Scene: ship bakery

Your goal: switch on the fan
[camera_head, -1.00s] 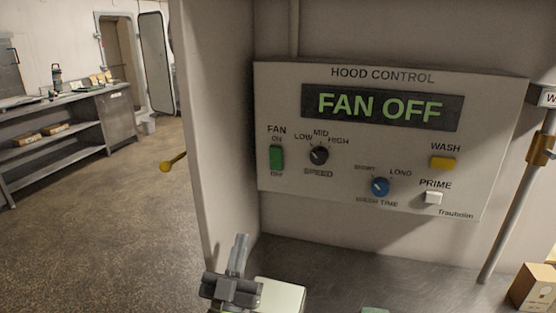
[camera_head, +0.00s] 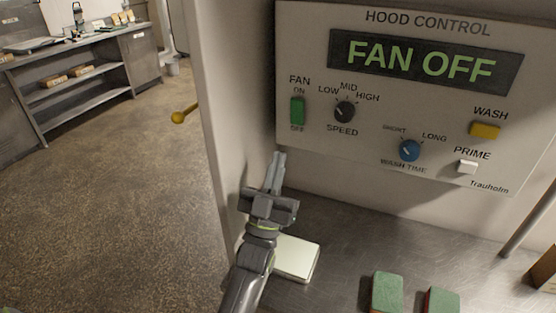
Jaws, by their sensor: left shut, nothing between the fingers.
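The hood control panel (camera_head: 390,125) is mounted on the wall, and its display (camera_head: 424,62) reads "FAN OFF". The green fan switch (camera_head: 297,111) sits at the panel's left, with ON marked above it and OFF below. My left gripper (camera_head: 276,158) is shut and empty, pointing up. Its tips are below and a little left of the fan switch in the picture, apart from it. My right gripper is not in view.
Beside the switch are a black speed knob (camera_head: 344,111), a blue wash time knob (camera_head: 409,150), a yellow wash button (camera_head: 485,130) and a white prime button (camera_head: 466,167). A pale box (camera_head: 297,258) and green-topped blocks (camera_head: 387,291) lie on the metal counter (camera_head: 345,235).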

